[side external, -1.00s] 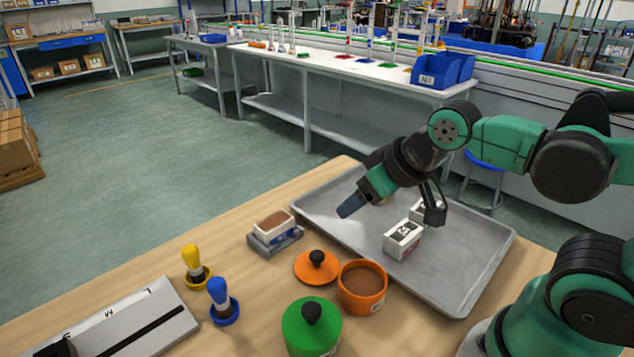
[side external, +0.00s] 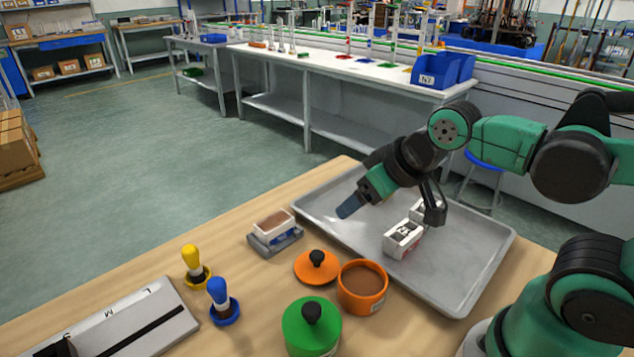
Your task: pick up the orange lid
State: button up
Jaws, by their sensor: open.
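The orange lid (side external: 316,270) is a flat round disc with a black knob. It lies on the wooden table, just left of an open orange pot (side external: 362,288) with brown contents. My gripper (side external: 350,206) is above the grey tray, behind and to the right of the lid, and apart from it. Its blue-grey fingertip points down and left. It is open, with nothing seen between the fingers, though the far side is hidden by this angle.
A green lidded pot (side external: 311,328) stands in front of the orange lid. A blue stamp (side external: 221,303) and a yellow stamp (side external: 194,268) stand to the left. A small box on a grey holder (side external: 274,240) is behind it. White boxes (side external: 403,240) stand in the tray (side external: 470,285).

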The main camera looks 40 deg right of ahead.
jog(key=n+g+y, duration=0.3)
jog(key=n+g, duration=0.1)
jog(key=n, duration=0.4)
send_over(318, 254)
jog(key=s+d, duration=0.2)
notch_tip(318, 254, down, 6)
jog(key=shift+w+r, duration=0.1)
jog(key=shift+a+f+n, duration=0.1)
jog(key=shift+f+n, duration=0.35)
jog(key=shift+n, duration=0.05)
jog(key=shift+x, duration=2.8)
jog(key=shift+a, duration=0.1)
grip_shut()
jog(key=shift+r, duration=0.15)
